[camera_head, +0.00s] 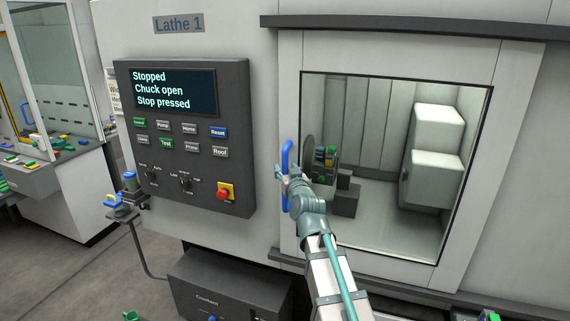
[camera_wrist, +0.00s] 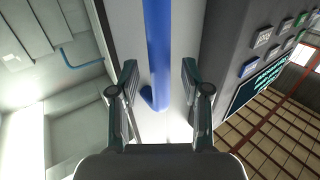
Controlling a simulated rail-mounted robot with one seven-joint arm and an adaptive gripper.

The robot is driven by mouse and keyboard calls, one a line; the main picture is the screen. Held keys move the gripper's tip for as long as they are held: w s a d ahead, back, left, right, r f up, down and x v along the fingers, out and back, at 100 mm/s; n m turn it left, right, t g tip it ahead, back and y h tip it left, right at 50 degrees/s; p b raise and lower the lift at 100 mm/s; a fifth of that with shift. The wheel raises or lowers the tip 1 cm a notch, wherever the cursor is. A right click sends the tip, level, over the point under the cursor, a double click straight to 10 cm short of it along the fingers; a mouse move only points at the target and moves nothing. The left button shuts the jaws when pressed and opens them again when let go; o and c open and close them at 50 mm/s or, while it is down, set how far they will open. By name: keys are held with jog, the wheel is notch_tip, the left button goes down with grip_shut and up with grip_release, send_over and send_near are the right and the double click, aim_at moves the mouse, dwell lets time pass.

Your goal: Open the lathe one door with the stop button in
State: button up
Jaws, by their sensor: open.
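The Lathe 1 door (camera_head: 288,235) is shut, with a window showing the chuck and white blocks inside. Its blue vertical handle (camera_head: 287,160) is at the door's left edge. My gripper (camera_head: 287,176) is at the handle. In the wrist view the handle (camera_wrist: 157,50) runs between the open fingers of my gripper (camera_wrist: 158,80), with a gap on both sides. The red stop button (camera_head: 222,195) on its yellow plate is at the lower right of the control panel (camera_head: 240,130). The display (camera_head: 175,92) reads "Stopped", "Chuck open", "Stop pressed".
A dark rail (camera_head: 420,26) runs above the door. A small shelf with a blue-lidded cup (camera_head: 130,181) juts out left of the panel. A dark Coolant box (camera_head: 225,290) stands below. Another machine (camera_head: 70,185) is at far left.

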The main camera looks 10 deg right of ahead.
jog(key=shift+w, duration=1.05)
grip_shut()
